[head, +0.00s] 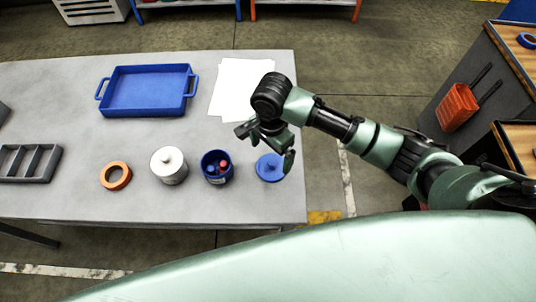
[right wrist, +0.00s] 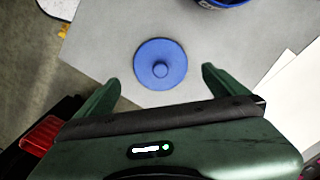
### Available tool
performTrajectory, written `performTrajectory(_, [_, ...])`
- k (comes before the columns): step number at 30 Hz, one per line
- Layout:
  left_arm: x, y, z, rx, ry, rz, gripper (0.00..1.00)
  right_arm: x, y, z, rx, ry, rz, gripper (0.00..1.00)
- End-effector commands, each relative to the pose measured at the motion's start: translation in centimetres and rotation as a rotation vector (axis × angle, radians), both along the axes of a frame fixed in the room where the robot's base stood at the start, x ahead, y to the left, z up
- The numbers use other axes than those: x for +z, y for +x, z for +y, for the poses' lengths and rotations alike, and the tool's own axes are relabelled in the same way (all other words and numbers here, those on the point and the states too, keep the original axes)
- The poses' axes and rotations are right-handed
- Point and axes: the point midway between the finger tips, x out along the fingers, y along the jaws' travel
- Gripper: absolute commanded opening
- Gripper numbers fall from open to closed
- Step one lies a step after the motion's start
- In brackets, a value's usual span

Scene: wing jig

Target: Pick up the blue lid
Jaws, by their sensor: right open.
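The blue lid (head: 269,168) lies flat on the grey table near its right edge. It is round with a small knob in the middle. It shows whole in the right wrist view (right wrist: 160,64), ahead of the fingertips and roughly centred between them. My right gripper (head: 267,145) is open and empty above the table beside the lid, and part of it overlaps the lid's edge in the head view. In the right wrist view its two fingers (right wrist: 160,78) are spread wide and apart from the lid. My left gripper is not in view.
A blue open pot (head: 217,168) with small items inside stands left of the lid. Further left are a white lidded pot (head: 169,166) and an orange ring (head: 115,188). A blue tray (head: 148,112) and white paper sheets (head: 228,100) lie behind. The grey table (head: 70,200) ends right of the lid.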

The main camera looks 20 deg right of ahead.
Motion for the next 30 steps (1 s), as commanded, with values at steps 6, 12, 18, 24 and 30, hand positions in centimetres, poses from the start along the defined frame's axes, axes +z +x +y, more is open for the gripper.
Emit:
performTrajectory(6, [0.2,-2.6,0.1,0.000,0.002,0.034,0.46,-2.5,0.0,-0.1,0.000,-0.001,0.003,1.00])
performTrajectory(12, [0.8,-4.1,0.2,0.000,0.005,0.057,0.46,-5.3,0.5,-0.1,0.001,-0.004,0.003,1.00])
performTrajectory(18, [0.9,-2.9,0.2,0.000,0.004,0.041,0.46,-7.2,0.5,-0.1,0.002,-0.001,0.000,1.00])
performTrajectory(24, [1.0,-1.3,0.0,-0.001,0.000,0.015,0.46,-7.3,0.5,-0.1,0.002,-0.001,0.000,1.00])
performTrajectory(30, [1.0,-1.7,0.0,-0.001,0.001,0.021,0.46,-7.3,0.5,-0.1,0.002,-0.001,0.000,0.50])
